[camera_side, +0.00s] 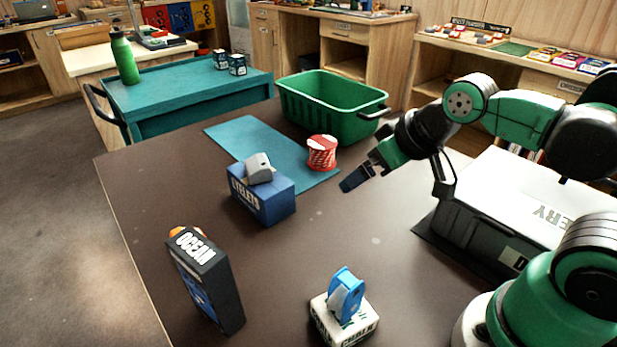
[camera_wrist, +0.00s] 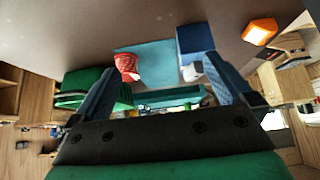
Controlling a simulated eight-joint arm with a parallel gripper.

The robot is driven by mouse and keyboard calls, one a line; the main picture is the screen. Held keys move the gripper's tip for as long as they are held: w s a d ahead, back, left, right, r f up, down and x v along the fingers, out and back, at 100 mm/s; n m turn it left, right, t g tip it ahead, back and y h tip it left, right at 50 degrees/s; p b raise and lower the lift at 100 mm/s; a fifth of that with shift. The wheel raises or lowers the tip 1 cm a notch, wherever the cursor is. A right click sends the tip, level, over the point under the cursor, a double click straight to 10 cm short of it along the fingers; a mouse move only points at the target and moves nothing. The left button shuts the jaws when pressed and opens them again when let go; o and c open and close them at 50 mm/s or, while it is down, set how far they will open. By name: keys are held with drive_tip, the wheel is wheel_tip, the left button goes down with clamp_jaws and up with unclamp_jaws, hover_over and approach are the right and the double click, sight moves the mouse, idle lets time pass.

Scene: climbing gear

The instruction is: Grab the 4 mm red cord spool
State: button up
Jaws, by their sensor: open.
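The red cord spool (camera_side: 322,153) stands upright on the table, at the right edge of the teal mat (camera_side: 225,128). It has red sides with white marks and a pale bottom rim. In the wrist view, which looks upside down, the spool (camera_wrist: 127,66) appears between the fingers, closer to the left one. My gripper (camera_side: 364,174) is open and empty, in the air to the right of the spool and apart from it. Its two dark blue fingers are spread wide in the wrist view (camera_wrist: 158,64).
A green bin (camera_side: 335,97) stands just behind the spool. A blue box (camera_side: 262,200) with a grey item (camera_side: 259,168) on top stands left. A dark box (camera_side: 207,283) and a white box (camera_side: 345,328) bearing a blue dispenser (camera_side: 346,294) stand nearer. The table's middle is clear.

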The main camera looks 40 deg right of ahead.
idle(0.5)
drive_tip(key=n+t+y, duration=0.3)
drive_tip(key=y, duration=0.1)
hover_over(327, 143)
drive_tip(key=s+a, duration=0.5)
drive_tip(key=s, duration=0.1)
wheel_tip(327, 143, down, 3)
drive_tip(key=d+f, duration=0.1)
drive_tip(key=d, duration=0.1)
drive_tip(key=w+d+f+n+t, duration=0.1)
drive_tip(key=d+f, duration=0.1)
drive_tip(key=w+d+f+t+y, duration=0.1)
drive_tip(key=d+f, duration=0.1)
drive_tip(key=shift+w+d+f, duration=0.15)
drive_tip(key=shift+f, duration=0.05)
drive_tip(key=shift+w+f, duration=0.1)
drive_tip(key=shift+f, duration=0.05)
drive_tip(key=shift+x, duration=2.65)
drive_tip(key=c, duration=1.1)
